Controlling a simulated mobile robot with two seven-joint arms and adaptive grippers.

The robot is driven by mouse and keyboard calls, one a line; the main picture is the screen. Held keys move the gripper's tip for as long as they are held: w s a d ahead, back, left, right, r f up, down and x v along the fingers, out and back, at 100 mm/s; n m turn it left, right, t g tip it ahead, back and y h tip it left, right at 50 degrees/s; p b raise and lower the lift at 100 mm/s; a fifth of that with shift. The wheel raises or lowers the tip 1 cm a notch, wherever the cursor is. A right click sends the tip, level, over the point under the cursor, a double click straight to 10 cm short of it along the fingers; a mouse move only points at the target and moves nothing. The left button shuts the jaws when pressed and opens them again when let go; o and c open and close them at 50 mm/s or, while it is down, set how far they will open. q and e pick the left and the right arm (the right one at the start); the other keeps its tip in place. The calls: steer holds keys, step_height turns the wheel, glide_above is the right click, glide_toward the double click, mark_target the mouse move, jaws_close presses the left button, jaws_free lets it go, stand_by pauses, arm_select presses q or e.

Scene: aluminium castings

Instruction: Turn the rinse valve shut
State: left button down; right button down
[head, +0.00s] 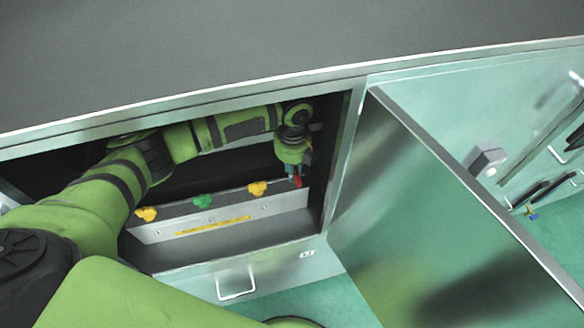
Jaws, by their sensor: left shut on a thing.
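A row of valve handles sits on a grey panel (152,234) inside the open cabinet. From left to right they are a yellow handle (146,214), a green handle (203,201), a yellow handle (257,189) and a red handle (298,182). The labels are too small to read, so I cannot tell which is the rinse valve. My left gripper (294,173) reaches down from above at the right end of the row. It is shut on the red handle and partly hides it. My right gripper is not in view.
The cabinet's metal frame (344,160) closes in the opening on the right. An open door (440,200) stands right of it. A drawer front with a pale handle (235,283) is below. A dark worktop (250,50) lies above the opening.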

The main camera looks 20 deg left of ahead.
arm_select(q)
steer(key=shift+d+m, duration=0.1)
steer(key=shift+m, duration=0.5)
steer(key=c, duration=1.1)
jaws_free()
steer(key=shift+c, duration=0.2)
steer(key=shift+r, duration=0.25)
step_height(320, 180, up, 7)
steer(key=shift+s, duration=0.1)
